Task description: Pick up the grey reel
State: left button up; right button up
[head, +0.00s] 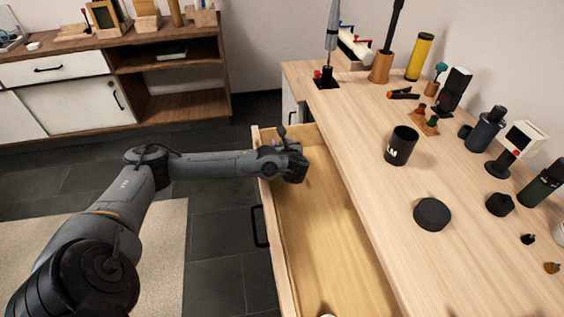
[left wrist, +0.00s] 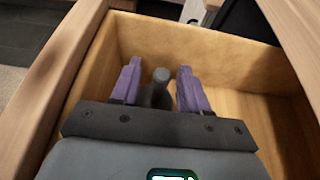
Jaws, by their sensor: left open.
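In the left wrist view, a small grey upright piece with a rounded top (left wrist: 161,76), which looks like the grey reel, stands inside the open wooden drawer (left wrist: 240,52). My left gripper (left wrist: 158,68) is open, with its purple fingers on either side of this piece. I cannot tell whether either finger touches it. In the head view, my left gripper (head: 292,163) is at the far end of the drawer (head: 318,225), and it hides the piece there. My right gripper is not in view.
The drawer walls stand close around my left gripper. The worktop (head: 385,165) to its right carries a black mug (head: 401,146), a dark round disc (head: 432,214) and several small tools and bottles. The drawer's middle is clear. A cabinet (head: 75,95) stands at the back left.

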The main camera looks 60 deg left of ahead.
pick_arm(q)
jog(key=shift+w+a, duration=0.1)
jog(key=shift+a, duration=0.1)
jog(key=shift+c, duration=0.4)
grip_shut()
jog(key=shift+r, duration=0.1)
